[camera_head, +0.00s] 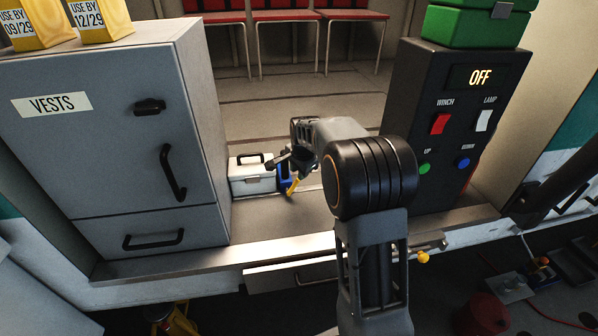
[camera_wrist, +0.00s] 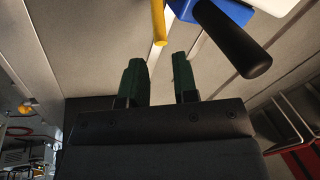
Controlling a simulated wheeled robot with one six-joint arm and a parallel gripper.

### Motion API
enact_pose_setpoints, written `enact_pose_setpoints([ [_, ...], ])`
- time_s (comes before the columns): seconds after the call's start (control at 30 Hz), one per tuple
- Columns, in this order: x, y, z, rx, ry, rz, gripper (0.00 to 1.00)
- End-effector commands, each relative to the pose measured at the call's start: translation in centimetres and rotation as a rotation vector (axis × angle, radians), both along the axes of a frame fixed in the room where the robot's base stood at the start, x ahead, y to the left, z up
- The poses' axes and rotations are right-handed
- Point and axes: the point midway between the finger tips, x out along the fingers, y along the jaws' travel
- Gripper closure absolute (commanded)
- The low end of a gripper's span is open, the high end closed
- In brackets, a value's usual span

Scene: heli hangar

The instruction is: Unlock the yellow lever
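A slim yellow lever (camera_head: 292,187) shows beside a blue part (camera_head: 285,178), just below my gripper (camera_head: 292,160) in the head view. In the wrist view the yellow lever (camera_wrist: 159,22) reaches in from the top edge, beyond the gap between my fingertips (camera_wrist: 159,75). The blue part (camera_wrist: 225,28) with a thick black grip is to its right there. My two green fingers are apart with nothing between them. The lever's upper part is cut off in the wrist view. A second yellow-tipped piece (camera_head: 423,257) sits on the sill's front at the right.
A grey vests cabinet (camera_head: 120,130) stands left and a dark winch panel (camera_head: 457,130) reading OFF stands right. A white box (camera_head: 252,176) is by the blue part. Red seats (camera_head: 300,15) are behind. Floor behind the sill is mostly clear.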

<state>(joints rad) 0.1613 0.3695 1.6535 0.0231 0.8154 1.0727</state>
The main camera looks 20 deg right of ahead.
Motion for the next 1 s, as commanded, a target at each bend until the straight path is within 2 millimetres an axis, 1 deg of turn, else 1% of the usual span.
enact_pose_setpoints([
  [0.07, 0.0, -0.1, 0.0, 0.000, 0.000, -0.001, 0.75],
  [0.17, -0.5, -0.4, -0.5, 0.026, 0.009, -0.032, 0.84],
  [0.27, -2.1, -1.5, -1.9, 0.135, 0.043, -0.160, 0.94],
  [0.33, -4.0, -2.5, -3.2, 0.273, 0.079, -0.312, 1.00],
  [0.4, -6.0, -3.5, -4.3, 0.444, 0.113, -0.490, 1.00],
  [0.47, -7.5, -4.0, -4.9, 0.602, 0.139, -0.643, 1.00],
  [0.5, -8.3, -4.4, -5.0, 0.708, 0.151, -0.737, 1.00],
  [0.63, -10.0, -5.7, -4.7, 1.019, 0.165, -0.987, 1.00],
  [0.7, -10.6, -6.5, -4.2, 1.159, 0.160, -1.083, 1.00],
  [0.8, -11.2, -7.5, -3.6, 1.319, 0.148, -1.180, 1.00],
  [0.9, -11.6, -8.4, -3.0, 1.431, 0.133, -1.239, 1.00],
  [1.0, -11.6, -8.6, -2.7, 1.491, 0.127, -1.266, 1.00],
])
